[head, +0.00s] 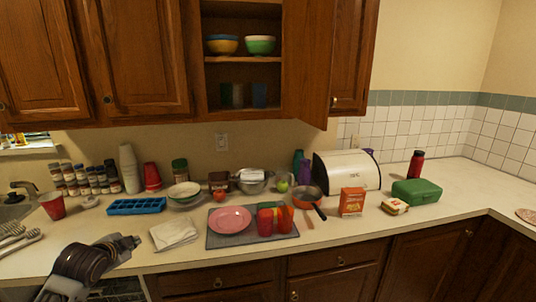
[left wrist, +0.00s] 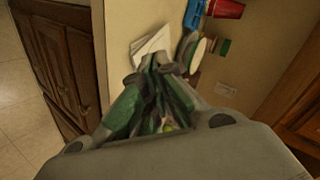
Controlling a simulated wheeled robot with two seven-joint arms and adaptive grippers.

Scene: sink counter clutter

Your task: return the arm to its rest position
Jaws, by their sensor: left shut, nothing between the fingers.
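My left gripper (head: 130,241) shows at the lower left of the head view, over the counter's front edge, to the left of a folded white cloth (head: 173,233). Its fingers are shut with nothing between them. In the left wrist view the shut fingers (left wrist: 160,68) fill the middle, and the white cloth (left wrist: 153,42) lies beyond them, apart from them. My right gripper shows in neither view.
The counter holds a blue ice tray (head: 136,206), a red cup (head: 52,205), a pink plate (head: 230,219) on a grey mat, a pan (head: 307,196), a white bread box (head: 346,172) and a green case (head: 416,192). An upper cabinet stands open. Bare counter lies at the right.

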